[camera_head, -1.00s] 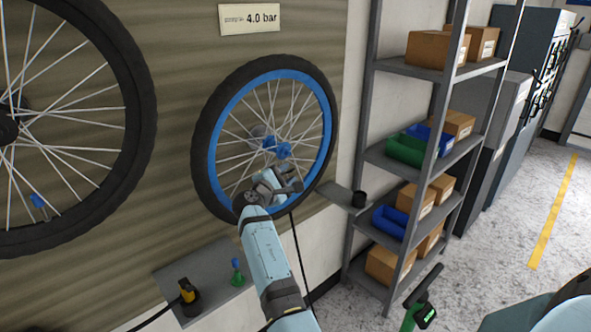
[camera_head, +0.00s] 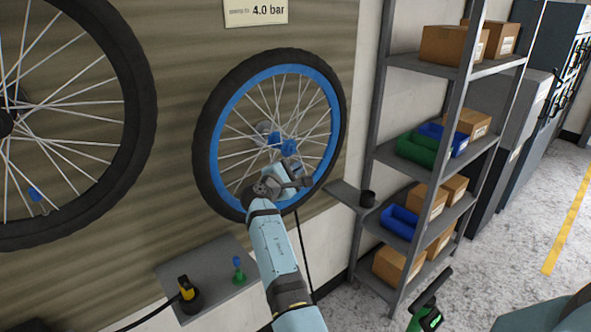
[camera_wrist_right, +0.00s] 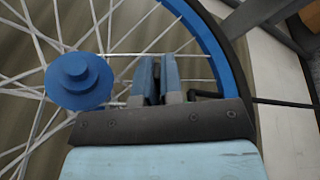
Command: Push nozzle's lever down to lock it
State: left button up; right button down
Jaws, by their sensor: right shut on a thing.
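The nozzle is mostly hidden behind my right gripper (camera_head: 296,178), at the lower right of the blue-rimmed wheel (camera_head: 330,150). In the wrist view my right gripper (camera_wrist_right: 158,68) has its blue fingers close together and is shut on the nozzle, whose dark end (camera_wrist_right: 206,95) shows beside the fingers. I cannot tell which part is gripped, nor the lever's position. A black hose (camera_wrist_right: 285,103) leads off to the right there. In the head view the hose (camera_head: 302,240) hangs down the wall. My left gripper is not in view.
The blue hub (camera_wrist_right: 78,80) and spokes are close to the fingers. A small wall shelf (camera_head: 225,262) holds a yellow-black fitting (camera_head: 188,295) and a green-blue piece (camera_head: 238,268). Shelving (camera_head: 374,150) with boxes stands at right. A green-black device (camera_head: 428,312) is at bottom right.

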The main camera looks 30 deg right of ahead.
pick_arm(q)
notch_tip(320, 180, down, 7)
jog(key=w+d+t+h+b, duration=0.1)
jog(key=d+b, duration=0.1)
jog(key=b, duration=1.6)
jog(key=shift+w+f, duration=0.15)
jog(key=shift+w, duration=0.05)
pick_arm(e)
notch_tip(320, 180, down, 5)
jog(key=m, duration=1.3)
jog(key=shift+m, duration=0.4)
pick_arm(q)
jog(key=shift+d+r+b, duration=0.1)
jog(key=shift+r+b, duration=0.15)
jog(key=shift+b, duration=0.1)
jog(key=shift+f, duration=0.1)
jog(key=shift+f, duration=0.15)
pick_arm(e)
jog(key=c, duration=1.3)
grip_release()
jog(key=shift+o, duration=0.2)
